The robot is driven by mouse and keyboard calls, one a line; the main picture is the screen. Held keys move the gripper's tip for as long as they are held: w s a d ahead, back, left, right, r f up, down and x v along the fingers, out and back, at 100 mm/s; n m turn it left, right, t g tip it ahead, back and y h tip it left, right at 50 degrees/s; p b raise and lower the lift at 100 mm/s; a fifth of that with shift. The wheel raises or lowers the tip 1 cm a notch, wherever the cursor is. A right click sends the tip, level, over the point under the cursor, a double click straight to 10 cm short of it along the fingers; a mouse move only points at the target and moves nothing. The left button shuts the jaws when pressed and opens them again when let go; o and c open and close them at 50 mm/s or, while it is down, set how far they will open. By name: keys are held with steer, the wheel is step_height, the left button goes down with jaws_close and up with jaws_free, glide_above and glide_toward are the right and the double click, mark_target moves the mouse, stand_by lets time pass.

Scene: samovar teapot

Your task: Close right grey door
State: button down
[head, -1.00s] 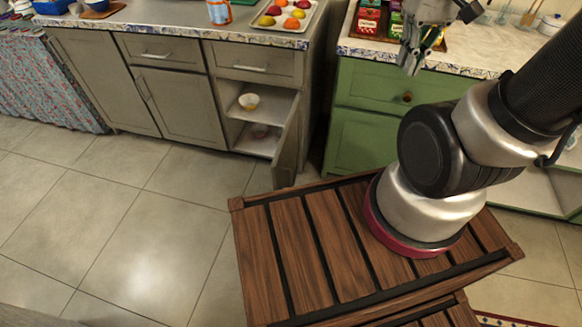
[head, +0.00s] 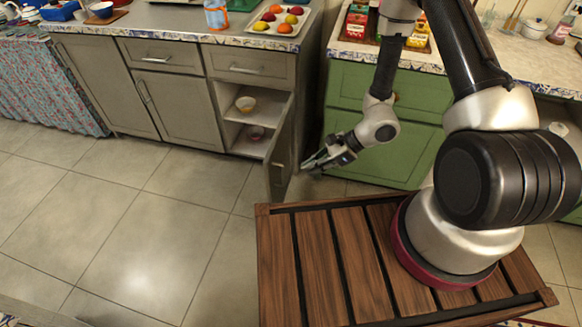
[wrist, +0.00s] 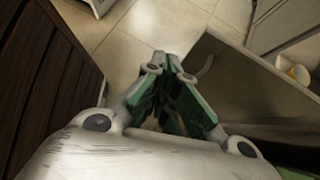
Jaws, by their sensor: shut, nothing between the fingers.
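The right grey door (head: 281,150) of the grey cabinet stands open, swung out toward me from its right side. In the wrist view the door (wrist: 250,85) fills the right side, with its pale handle (wrist: 206,67) close to the fingertips. My gripper (head: 312,162) is low, just right of the door, on its outer face side. In the wrist view my gripper (wrist: 166,62) has its green-padded fingers together, with nothing between them. I cannot tell whether the fingers touch the door.
Green drawers (head: 385,155) stand right of my gripper. My slatted wooden base (head: 345,265) is close in front. The tiled floor (head: 130,230) at left is clear.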

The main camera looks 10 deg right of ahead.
steer(key=w+f+m+t+h, duration=0.1)
steer(key=w+m+t, duration=0.2)
steer(key=w, duration=0.3)
glide_toward(270, 167)
step_height(270, 167, down, 3)
steer(key=shift+w+a, duration=0.2)
steer(key=shift+a, duration=0.6)
steer(key=shift+w+a, duration=0.25)
steer(key=shift+a, duration=0.55)
steer(key=shift+w+a, duration=0.1)
steer(key=shift+a, duration=0.05)
